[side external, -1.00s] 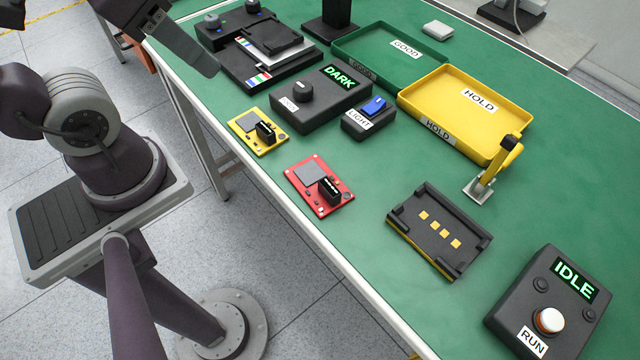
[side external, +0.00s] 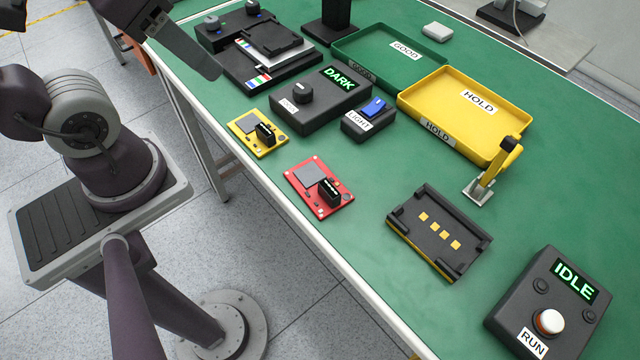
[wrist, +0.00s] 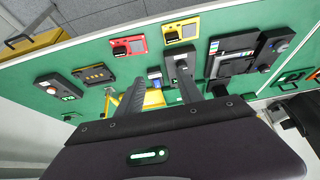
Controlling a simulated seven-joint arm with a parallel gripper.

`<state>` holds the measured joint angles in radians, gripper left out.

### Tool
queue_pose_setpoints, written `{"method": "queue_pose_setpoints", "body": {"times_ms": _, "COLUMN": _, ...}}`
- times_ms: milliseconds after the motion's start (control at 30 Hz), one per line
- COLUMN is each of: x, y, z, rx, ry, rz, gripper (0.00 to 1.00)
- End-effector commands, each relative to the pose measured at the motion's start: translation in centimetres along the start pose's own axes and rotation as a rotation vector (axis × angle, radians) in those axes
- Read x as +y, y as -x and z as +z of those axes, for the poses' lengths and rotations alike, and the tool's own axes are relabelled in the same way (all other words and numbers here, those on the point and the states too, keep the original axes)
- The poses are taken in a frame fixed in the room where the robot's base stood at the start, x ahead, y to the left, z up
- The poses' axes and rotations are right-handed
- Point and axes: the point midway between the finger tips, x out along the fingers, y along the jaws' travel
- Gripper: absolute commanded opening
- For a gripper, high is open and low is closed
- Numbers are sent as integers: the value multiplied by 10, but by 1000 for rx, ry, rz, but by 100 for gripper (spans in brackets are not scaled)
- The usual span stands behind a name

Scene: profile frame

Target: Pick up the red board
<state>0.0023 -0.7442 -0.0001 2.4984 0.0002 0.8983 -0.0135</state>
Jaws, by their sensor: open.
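The red board (side external: 303,172) lies flat on the green table near its front edge. It carries a grey square and an upright black block. It also shows in the wrist view (wrist: 128,46), beyond my fingers. My gripper (wrist: 163,76) is open, its two dark fingers spread with nothing seen held between them. It is well apart from the red board.
A yellow board (side external: 246,122) lies behind the red one. A black fixture (side external: 440,226), IDLE box (side external: 545,310), LIGHT switch (side external: 368,120) and DARK box (side external: 330,100) stand around. The yellow HOLD tray (side external: 470,98) and green GOOD tray (side external: 375,48) are farther back. Table around the red board is clear.

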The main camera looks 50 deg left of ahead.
Motion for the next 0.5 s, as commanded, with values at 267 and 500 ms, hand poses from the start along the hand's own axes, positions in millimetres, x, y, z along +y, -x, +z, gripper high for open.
{"method": "queue_pose_setpoints", "body": {"times_ms": 267, "x": 48, "y": -69, "z": -43, "rx": -242, "ry": 627, "rz": -30, "gripper": 44}}
{"method": "queue_pose_setpoints", "body": {"times_ms": 500, "x": 118, "y": -173, "z": -27, "rx": -389, "ry": 1273, "rz": -280, "gripper": 44}}
